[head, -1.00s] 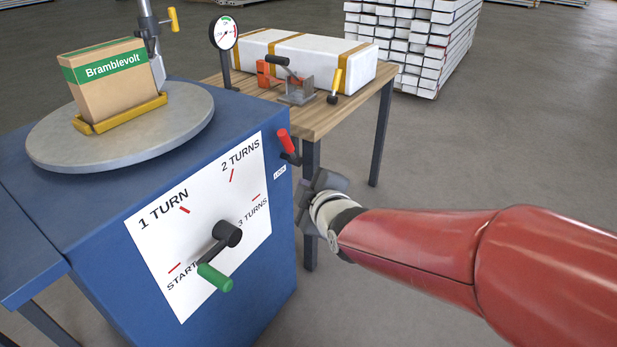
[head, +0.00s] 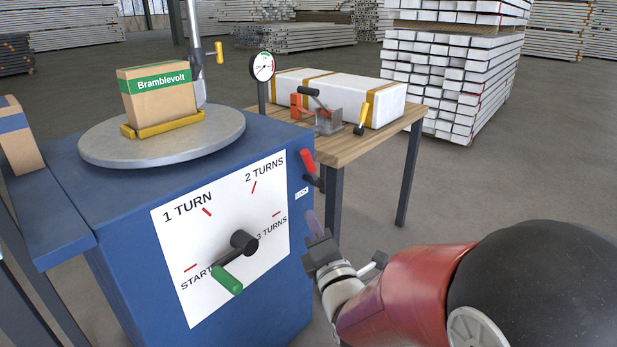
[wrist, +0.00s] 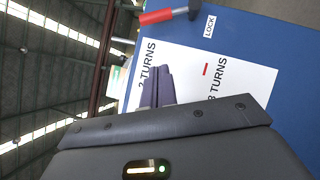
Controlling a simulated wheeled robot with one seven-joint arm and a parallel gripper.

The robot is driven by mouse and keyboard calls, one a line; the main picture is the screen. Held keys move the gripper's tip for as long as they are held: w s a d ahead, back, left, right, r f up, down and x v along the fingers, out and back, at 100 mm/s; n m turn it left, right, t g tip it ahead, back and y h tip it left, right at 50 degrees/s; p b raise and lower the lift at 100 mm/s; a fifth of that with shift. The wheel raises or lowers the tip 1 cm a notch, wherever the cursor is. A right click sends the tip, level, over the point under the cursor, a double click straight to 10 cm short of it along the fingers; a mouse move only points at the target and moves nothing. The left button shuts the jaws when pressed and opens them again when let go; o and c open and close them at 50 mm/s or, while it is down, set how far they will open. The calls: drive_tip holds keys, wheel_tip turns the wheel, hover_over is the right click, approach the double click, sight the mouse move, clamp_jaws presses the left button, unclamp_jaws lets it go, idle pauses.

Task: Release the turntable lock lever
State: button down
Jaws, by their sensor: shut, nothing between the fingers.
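The turntable lock lever (head: 308,162) has a red grip and a dark pivot on the right side of the blue cabinet, above a small LOCK label (head: 301,193). Its red grip also shows at the top of the wrist view (wrist: 156,17), beside the LOCK label (wrist: 210,27). My gripper (head: 313,222) is below the lever, near the cabinet's right edge, apart from the lever. Its fingers (wrist: 157,86) are together and empty in the wrist view. The round grey turntable (head: 220,138) is on top of the cabinet and bears a Bramblevolt box (head: 160,100) on a yellow holder.
A crank with a green handle (head: 227,279) is on the white dial panel (head: 180,235), its handle near START. A wooden table (head: 385,135) behind holds a toggle clamp, a long white package (head: 350,97) and a gauge (head: 262,67). Open floor lies to the right.

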sight(311, 167)
drive_tip(key=d+r+p+x, duration=0.1)
drive_tip(key=d+x, duration=0.1)
drive_tip(key=x, duration=1.1)
drive_tip(key=shift+w+d+p, duration=0.3)
drive_tip(key=shift+p, duration=0.05)
